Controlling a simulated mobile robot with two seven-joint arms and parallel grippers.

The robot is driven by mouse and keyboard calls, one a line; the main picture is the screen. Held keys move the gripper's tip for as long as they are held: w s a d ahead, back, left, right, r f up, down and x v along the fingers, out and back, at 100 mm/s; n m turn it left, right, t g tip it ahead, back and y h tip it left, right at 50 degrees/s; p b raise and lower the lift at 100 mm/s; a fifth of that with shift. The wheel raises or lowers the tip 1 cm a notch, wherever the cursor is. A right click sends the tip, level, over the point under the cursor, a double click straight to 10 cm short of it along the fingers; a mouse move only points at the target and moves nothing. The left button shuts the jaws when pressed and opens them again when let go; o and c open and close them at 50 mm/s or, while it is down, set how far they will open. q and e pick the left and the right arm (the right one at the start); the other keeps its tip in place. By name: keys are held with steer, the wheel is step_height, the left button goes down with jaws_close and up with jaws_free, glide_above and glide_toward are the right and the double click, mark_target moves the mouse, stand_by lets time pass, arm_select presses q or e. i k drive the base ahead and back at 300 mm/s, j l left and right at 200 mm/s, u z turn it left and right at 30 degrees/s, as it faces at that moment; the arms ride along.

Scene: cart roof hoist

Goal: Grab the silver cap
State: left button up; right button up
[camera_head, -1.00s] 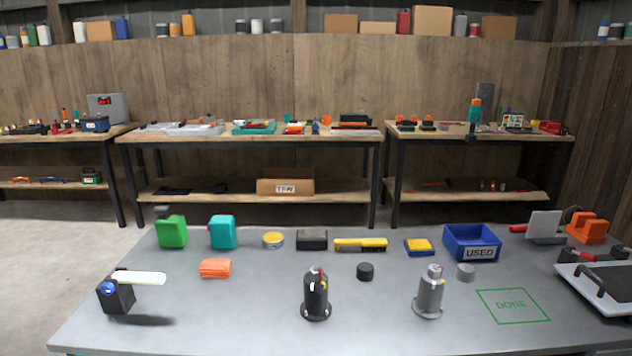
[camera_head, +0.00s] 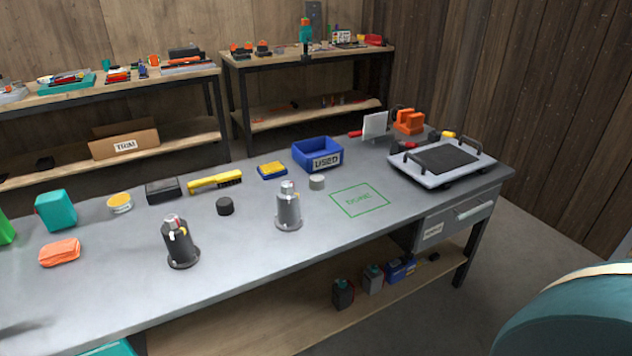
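The silver cap (camera_head: 316,182) is a small grey cylinder standing on the grey workbench (camera_head: 250,268). It sits just behind and right of a silver canister (camera_head: 288,208), with a visible gap between them. A matching black cap (camera_head: 225,206) stands farther left, beyond a black canister (camera_head: 180,244). Both canisters stand upright on round flanged bases. Neither of my grippers shows in this view.
A blue bin (camera_head: 318,155) labelled USED stands behind the silver cap. A green DONE square (camera_head: 360,200) to its right is empty. A yellow-blue block (camera_head: 272,170) lies to its left. A tray with handles (camera_head: 440,160) occupies the bench's right end.

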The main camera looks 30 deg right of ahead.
mark_target(317, 180)
steer(key=z, duration=1.15)
